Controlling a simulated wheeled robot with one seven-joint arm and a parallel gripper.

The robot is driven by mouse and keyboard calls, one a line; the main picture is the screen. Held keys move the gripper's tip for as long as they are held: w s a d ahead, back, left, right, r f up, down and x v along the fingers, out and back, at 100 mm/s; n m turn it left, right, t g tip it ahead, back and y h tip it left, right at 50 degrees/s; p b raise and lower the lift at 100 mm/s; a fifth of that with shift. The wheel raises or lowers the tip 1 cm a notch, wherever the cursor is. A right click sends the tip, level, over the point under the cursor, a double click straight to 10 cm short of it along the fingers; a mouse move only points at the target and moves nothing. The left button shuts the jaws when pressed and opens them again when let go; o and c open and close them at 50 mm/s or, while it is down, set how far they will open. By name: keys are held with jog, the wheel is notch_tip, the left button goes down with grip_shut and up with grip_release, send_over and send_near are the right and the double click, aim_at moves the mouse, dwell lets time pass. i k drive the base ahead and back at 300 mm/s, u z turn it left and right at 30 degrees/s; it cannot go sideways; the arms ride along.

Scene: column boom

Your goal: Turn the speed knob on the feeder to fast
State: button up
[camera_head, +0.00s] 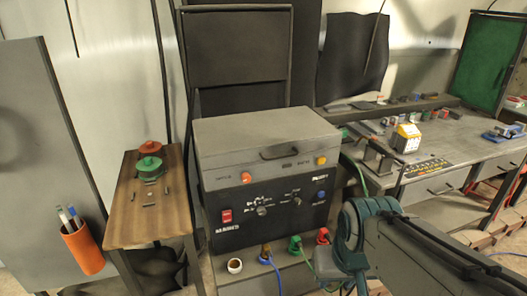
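The feeder appears to be the grey-lidded box (262,135) with a black front panel (275,225), standing in the middle of the view. The panel carries a dial knob (262,211) left of centre and a smaller knob (297,201) to its right, both with markings around them. The labels are too small to read, so I cannot tell which is the speed knob or where it points. My arm, with a teal joint (361,225), reaches in from the lower right, in front of the box's right side. My gripper's fingers do not show.
The box front also has a red switch (226,216), an orange button (246,178) and a yellow button (321,160). Red and green plugs with cables lie below it. A wooden stand (133,215) is at left. A cluttered workbench (450,140) is at right.

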aim_at(245, 177)
jog(key=k, duration=0.15)
jog(key=u, duration=1.75)
jog(key=i, duration=1.15)
jog(key=z, duration=2.15)
